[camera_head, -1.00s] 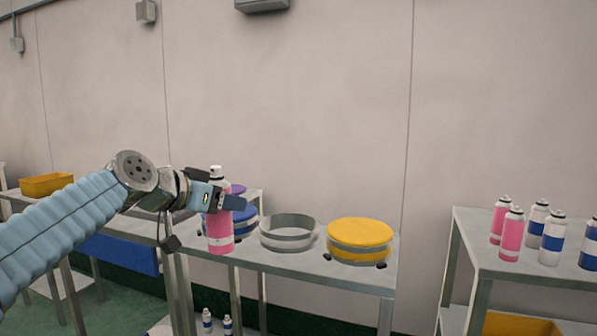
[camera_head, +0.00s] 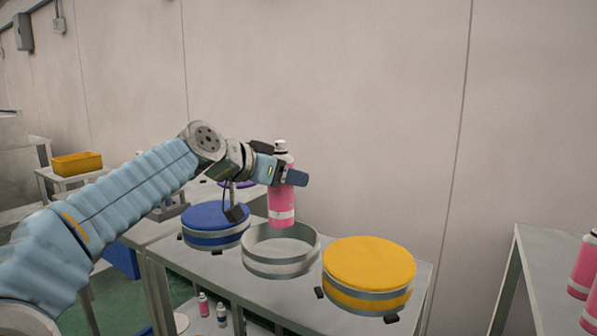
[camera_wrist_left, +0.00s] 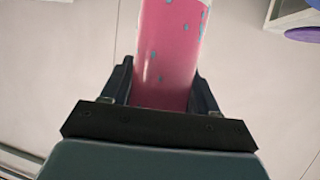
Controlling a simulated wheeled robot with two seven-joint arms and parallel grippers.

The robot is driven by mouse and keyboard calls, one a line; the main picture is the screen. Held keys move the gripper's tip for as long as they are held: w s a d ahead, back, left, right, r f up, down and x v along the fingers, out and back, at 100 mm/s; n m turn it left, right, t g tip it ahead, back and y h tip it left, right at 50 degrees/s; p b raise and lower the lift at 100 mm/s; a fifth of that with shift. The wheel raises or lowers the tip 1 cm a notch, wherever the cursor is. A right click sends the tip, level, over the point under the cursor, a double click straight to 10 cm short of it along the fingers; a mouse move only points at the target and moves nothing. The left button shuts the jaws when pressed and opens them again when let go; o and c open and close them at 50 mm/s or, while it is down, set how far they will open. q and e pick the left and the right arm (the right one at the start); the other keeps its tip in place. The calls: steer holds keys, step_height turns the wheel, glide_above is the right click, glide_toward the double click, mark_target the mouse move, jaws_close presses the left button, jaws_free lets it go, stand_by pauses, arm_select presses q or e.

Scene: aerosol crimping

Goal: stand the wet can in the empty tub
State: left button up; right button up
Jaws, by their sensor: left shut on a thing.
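A pink can (camera_head: 282,204) with a white band and white top is upright in my left gripper (camera_head: 290,177). The gripper is shut on it near its upper part. In the left wrist view the can (camera_wrist_left: 168,55) is between the two fingers (camera_wrist_left: 160,95) and shows small bluish spots on its pink side. The empty tub (camera_head: 280,268) is an open grey ring-walled tub on the table. The can's lower end is over the tub's back part in the picture; I cannot tell how far above the rim it is. My right gripper is not in view.
A blue-lidded tub (camera_head: 215,240) stands left of the empty tub, and a yellow-topped tub (camera_head: 368,290) stands close on its right. More pink cans (camera_head: 583,268) stand on a table at the right edge. A yellow bin (camera_head: 77,163) is far left.

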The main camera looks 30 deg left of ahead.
mark_target(285, 211)
arm_select(q)
step_height(285, 211, down, 5)
steer(key=b, duration=0.4)
steer(key=shift+f, duration=0.15)
steer(key=shift+s+f+b, duration=0.1)
steer(key=shift+f+b, duration=0.5)
steer(key=shift+f+b, duration=0.55)
steer(key=o, duration=1.4)
steer(key=shift+o, duration=0.2)
